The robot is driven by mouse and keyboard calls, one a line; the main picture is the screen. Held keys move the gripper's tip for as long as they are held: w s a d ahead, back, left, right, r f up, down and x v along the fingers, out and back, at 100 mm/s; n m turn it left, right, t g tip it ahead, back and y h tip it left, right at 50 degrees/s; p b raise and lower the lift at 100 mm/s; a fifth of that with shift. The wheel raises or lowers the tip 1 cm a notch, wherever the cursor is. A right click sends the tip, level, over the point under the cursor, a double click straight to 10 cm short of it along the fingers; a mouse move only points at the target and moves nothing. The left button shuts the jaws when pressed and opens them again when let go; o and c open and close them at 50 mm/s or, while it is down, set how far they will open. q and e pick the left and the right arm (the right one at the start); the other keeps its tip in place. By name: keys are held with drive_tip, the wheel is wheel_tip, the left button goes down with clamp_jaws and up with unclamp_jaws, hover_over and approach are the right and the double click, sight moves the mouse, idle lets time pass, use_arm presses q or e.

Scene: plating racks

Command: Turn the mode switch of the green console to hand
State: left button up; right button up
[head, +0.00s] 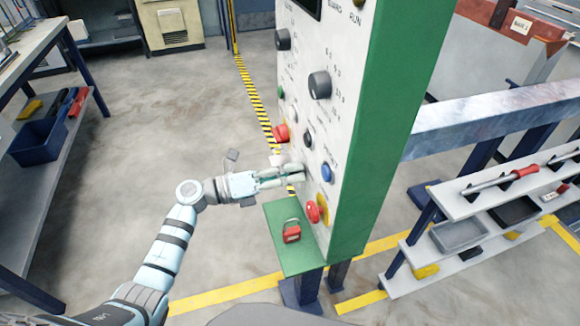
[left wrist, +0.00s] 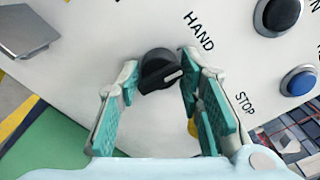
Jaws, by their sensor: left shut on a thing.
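The green console (head: 395,130) stands in the middle of the head view, with a white front panel and green sides. My left gripper (head: 292,173) reaches its panel from the left, low down. In the left wrist view the mode switch (left wrist: 158,70) is a black knob with a white pointer mark, and my left gripper (left wrist: 158,92) is shut on it, one teal-padded finger on each side. The pointer mark points to the right in that view. The HAND label is up and right of the knob, STOP lower right. In the head view the fingers hide the knob. My right gripper is not in view.
Close by on the panel are a red mushroom button (head: 281,133), a blue button (head: 326,172) and a red button on yellow (head: 313,211). A red padlock (head: 291,231) lies on the green ledge below. A shelf rack (head: 470,205) stands right.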

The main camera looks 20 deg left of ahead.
use_arm(q)
drive_tip(key=shift+n+p, duration=0.55)
drive_tip(key=shift+n, duration=0.35)
drive_tip(key=o, duration=1)
drive_tip(key=shift+o, duration=0.2)
drive_tip(key=v, duration=1.2)
